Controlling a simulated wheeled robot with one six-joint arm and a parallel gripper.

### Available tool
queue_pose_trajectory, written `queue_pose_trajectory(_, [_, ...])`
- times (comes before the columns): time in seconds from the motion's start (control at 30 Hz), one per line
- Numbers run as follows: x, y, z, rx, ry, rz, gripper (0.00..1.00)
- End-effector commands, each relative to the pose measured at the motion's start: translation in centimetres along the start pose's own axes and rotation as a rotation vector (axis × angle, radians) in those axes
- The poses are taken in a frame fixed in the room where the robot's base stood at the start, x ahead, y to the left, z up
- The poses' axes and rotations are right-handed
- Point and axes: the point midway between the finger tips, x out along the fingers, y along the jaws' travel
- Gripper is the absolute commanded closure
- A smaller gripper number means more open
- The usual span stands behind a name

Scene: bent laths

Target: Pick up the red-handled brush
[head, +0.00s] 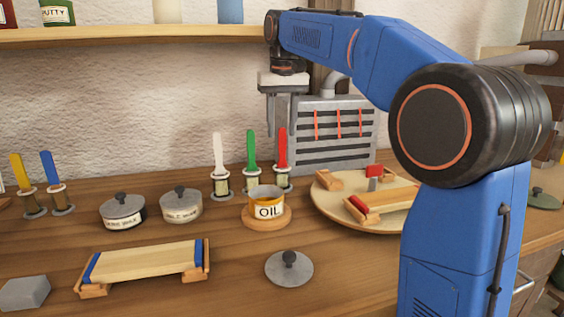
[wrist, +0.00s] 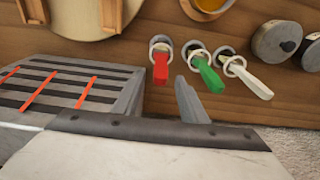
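The red-handled brush (head: 282,148) stands upright, handle up, in a small holder at the right end of a row of three. In the wrist view its red handle (wrist: 160,69) shows left of the green one. My gripper (head: 280,118) points down above and slightly behind the brushes, near the grey slatted box. In the wrist view only a grey finger (wrist: 192,101) shows clearly, below and right of the red handle. The brush's bristles are hidden in its holder.
A green-handled brush (head: 251,148) and a white-handled brush (head: 218,150) stand close on the left. The grey slatted box (head: 345,155) is close on the right. An oil tin (head: 267,207) stands in front. A round board (head: 325,206) with wooden pieces lies at right.

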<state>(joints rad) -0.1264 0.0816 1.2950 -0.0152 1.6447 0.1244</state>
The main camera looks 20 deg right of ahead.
Motion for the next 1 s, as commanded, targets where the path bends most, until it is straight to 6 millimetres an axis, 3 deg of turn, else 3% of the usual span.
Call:
queue_pose_trajectory(0.4, [4.7, 0.0, 0.6, 0.000, -0.002, 0.000, 0.61])
queue_pose_trajectory(0.7, [5.2, 0.0, 0.6, 0.000, 0.000, 0.000, 0.61])
queue_pose_trajectory(0.87, [5.1, 0.0, 0.6, 0.000, 0.000, 0.000, 0.97])
queue_pose_trajectory(1.0, [5.1, 0.0, 0.6, 0.000, 0.000, 0.000, 1.00])
